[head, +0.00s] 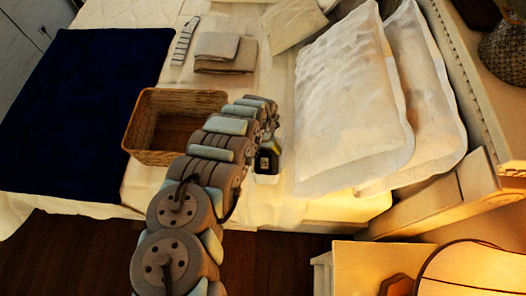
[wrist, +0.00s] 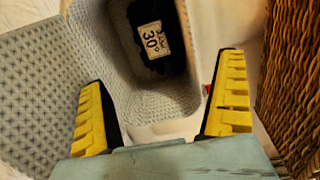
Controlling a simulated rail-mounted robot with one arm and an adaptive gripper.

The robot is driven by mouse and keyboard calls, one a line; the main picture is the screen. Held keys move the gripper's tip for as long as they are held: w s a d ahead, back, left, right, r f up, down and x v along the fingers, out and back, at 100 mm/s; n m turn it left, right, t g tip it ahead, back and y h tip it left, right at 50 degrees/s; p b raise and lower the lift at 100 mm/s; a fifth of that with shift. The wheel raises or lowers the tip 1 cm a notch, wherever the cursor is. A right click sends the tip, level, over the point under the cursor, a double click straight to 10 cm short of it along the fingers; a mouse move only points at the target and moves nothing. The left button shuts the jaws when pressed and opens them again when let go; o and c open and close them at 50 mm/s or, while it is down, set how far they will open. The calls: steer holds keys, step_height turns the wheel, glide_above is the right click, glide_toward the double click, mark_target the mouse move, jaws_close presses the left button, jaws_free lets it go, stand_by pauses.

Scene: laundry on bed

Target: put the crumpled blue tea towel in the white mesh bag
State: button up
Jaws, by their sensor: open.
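A white mesh-textured container (wrist: 150,106), which looks like the white mesh bag, stands open below my gripper (wrist: 165,70) in the wrist view. My gripper is open, its yellow fingers apart, with nothing between them. Inside the container lies a dark item (wrist: 158,62) with a white label reading 30. In the head view the container's white lower part (head: 266,179) shows beside my arm, which partly hides it. I cannot make out a crumpled blue tea towel in either view.
A wicker basket (head: 141,122) stands left of my arm; its woven side (wrist: 292,85) is close on the right in the wrist view. A navy blanket (head: 80,110) covers the bed's left. Folded beige cloths (head: 218,48) lie behind, and large pillows (head: 350,100) are at right.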

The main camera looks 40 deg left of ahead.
step_height(320, 180, up, 10)
stand_by(1.0)
stand_by(0.6)
